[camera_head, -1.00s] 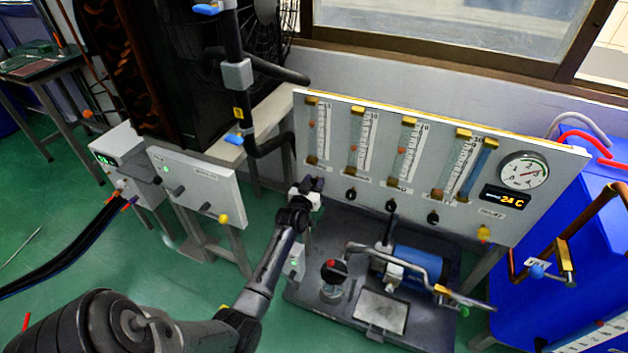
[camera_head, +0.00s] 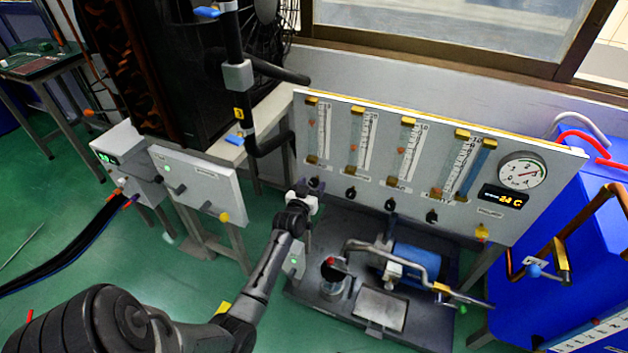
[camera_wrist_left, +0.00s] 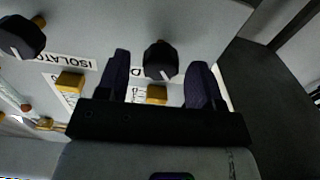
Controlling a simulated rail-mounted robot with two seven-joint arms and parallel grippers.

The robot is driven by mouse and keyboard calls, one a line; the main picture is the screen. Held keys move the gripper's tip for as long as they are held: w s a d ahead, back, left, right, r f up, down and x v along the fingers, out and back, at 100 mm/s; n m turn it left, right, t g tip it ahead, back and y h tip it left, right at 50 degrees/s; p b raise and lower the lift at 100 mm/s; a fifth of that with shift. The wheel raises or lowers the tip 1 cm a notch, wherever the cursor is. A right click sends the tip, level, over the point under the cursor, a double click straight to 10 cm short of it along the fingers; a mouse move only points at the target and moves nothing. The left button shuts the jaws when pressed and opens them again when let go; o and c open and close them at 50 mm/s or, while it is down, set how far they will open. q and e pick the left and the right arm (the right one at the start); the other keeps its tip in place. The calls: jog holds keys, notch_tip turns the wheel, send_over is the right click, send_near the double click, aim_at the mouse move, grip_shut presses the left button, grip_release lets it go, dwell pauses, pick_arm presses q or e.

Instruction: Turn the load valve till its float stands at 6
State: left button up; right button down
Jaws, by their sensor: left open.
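In the left wrist view a black valve knob (camera_wrist_left: 160,60) with a white mark stands on the grey panel between the fingers of my open left gripper (camera_wrist_left: 158,85). A gap shows on both sides of it. Its label is mostly hidden by a finger; only a "D" shows, upside down. In the head view my left gripper (camera_head: 312,186) is at the panel's lower left corner, below the leftmost flow tube (camera_head: 318,132). That tube's orange float (camera_head: 312,122) is above mid-height; its exact reading is too small to tell. My right gripper is not in view.
More black knobs (camera_head: 391,205) stand to the right along the panel (camera_head: 545,200); in the wrist view a neighbouring knob (camera_wrist_left: 20,37) has a label starting "ISOLATO". A pump (camera_head: 410,268) with pipes stands below. A white box (camera_head: 197,180) stands left of my arm.

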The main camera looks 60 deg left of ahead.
pick_arm(q)
jog(key=p+v, duration=0.4)
jog(key=v, duration=0.7)
jog(key=shift+s+d, duration=0.15)
jog(key=shift+s, duration=0.2)
jog(key=shift+f, duration=0.1)
